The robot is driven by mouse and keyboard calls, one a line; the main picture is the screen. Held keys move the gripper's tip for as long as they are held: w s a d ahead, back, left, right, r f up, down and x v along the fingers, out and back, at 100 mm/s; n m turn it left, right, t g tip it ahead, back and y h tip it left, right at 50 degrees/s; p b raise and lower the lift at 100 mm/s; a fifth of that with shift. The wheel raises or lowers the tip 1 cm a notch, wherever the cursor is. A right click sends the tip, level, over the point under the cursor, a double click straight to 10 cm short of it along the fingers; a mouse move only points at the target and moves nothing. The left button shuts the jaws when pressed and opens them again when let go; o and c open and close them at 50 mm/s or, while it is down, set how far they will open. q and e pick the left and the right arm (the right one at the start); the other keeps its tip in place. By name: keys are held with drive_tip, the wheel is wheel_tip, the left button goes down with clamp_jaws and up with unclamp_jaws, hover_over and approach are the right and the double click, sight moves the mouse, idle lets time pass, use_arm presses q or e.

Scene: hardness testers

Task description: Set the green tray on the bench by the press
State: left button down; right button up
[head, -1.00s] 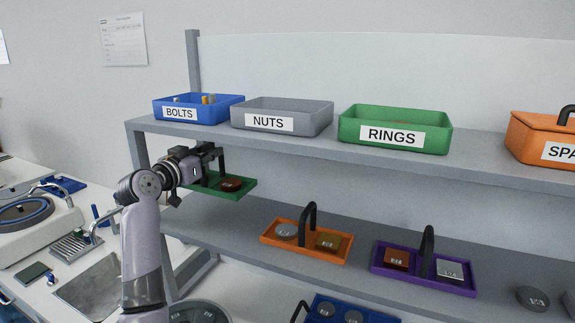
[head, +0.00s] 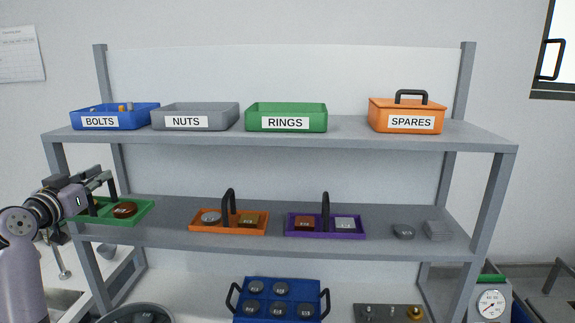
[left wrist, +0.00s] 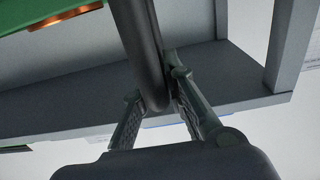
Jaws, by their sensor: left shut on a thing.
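The green tray (head: 141,211) is at the left end of the middle shelf in the head view. A round brown piece (head: 124,210) lies in it. My left gripper (head: 101,184) is shut on the tray's black upright handle. I cannot tell whether the tray touches the shelf. In the left wrist view the handle (left wrist: 143,45) stands between the fingers (left wrist: 160,100), and part of the green tray (left wrist: 40,17) shows at the upper left. A tester with a dial (head: 493,302) shows at the lower right; I cannot tell whether it is the press. My right gripper is not in view.
On the middle shelf (head: 275,243) stand an orange tray (head: 199,230) and a purple tray (head: 295,234). Labelled bins, such as RINGS (head: 286,109), line the top shelf. A blue tray (head: 240,308) with handles stands below. The left shelf post (head: 90,265) is close under my gripper.

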sight(107, 221)
use_arm(q)
drive_tip(key=s, duration=0.3)
drive_tip(key=shift+d, duration=0.15)
drive_tip(key=d+f, duration=0.1)
drive_tip(key=s+d+f, duration=0.1)
drive_tip(key=f, duration=0.1)
drive_tip(key=shift+s+d+f, duration=0.1)
drive_tip(key=shift+s+d, duration=0.1)
drive_tip(key=shift+d, duration=0.1)
drive_tip(key=s+d+f, duration=1)
drive_tip(key=s+f, duration=0.1)
drive_tip(key=s, duration=0.3)
drive_tip(key=s+d+f+y, duration=0.1)
drive_tip(key=s+d+f, duration=1)
drive_tip(key=s, duration=0.3)
drive_tip(key=shift+s+f+n, duration=0.15)
drive_tip(key=shift+s+n, duration=0.25)
drive_tip(key=shift+w, duration=0.1)
drive_tip(key=shift+f+b, duration=0.6)
drive_tip(key=shift+d, duration=0.1)
